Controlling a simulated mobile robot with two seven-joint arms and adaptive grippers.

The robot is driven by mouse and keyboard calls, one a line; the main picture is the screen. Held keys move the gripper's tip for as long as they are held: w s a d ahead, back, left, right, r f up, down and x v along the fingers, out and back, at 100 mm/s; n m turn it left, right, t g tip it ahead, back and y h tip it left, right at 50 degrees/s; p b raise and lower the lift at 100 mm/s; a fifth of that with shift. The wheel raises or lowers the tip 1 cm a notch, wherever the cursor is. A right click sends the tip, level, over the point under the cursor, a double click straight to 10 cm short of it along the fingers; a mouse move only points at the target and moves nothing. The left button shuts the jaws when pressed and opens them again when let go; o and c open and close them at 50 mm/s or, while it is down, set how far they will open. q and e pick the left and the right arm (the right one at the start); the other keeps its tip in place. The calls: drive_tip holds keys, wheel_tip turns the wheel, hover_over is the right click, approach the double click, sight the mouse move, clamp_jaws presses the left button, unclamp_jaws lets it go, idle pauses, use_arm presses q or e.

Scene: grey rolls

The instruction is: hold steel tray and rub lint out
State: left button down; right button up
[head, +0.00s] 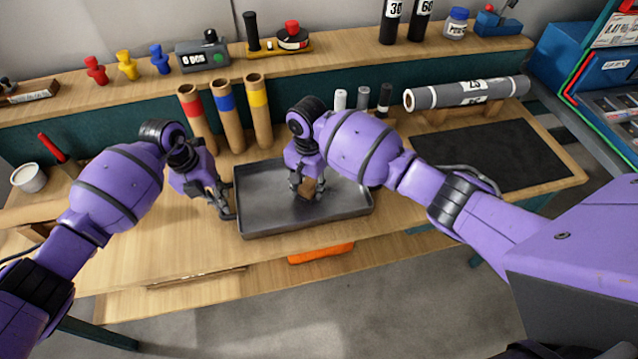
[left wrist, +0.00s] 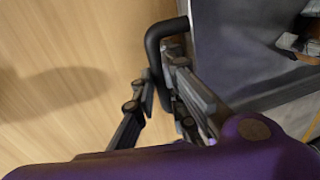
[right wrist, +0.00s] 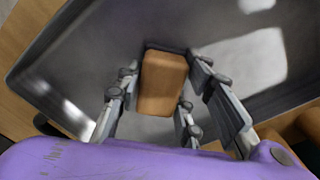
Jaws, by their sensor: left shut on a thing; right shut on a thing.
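The steel tray (head: 262,208) lies on the bench's wooden top, a shallow dark grey rectangle. My left gripper (head: 229,213) is at its left edge, shut on the black tray handle, which shows in the left wrist view (left wrist: 160,36). My right gripper (head: 308,192) is inside the tray, shut on a brown block (right wrist: 162,84). In the right wrist view the block is over the tray floor; whether it touches it is hard to tell. Bright patches show on the tray floor. I cannot make out any lint.
Tubes with red, blue and yellow bands (head: 228,110) stand behind the tray. Small bottles (head: 362,98) stand behind it to the right. A dark mat (head: 490,155) and a grey roll (head: 465,92) are further right. An orange item (head: 320,253) is below the front edge.

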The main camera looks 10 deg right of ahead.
sight(326, 186)
drive_tip(key=shift+w+f, duration=0.1)
drive_tip(key=shift+w, duration=0.35)
drive_tip(key=shift+w+d, duration=0.15)
drive_tip(key=shift+d, duration=2.15)
drive_tip(key=a, duration=0.5)
drive_tip(key=shift+w+d+r, duration=0.1)
drive_tip(key=shift+r, duration=2.05)
drive_tip(key=shift+d+r, duration=0.1)
drive_tip(key=shift+r, duration=2)
drive_tip(key=shift+f, duration=0.1)
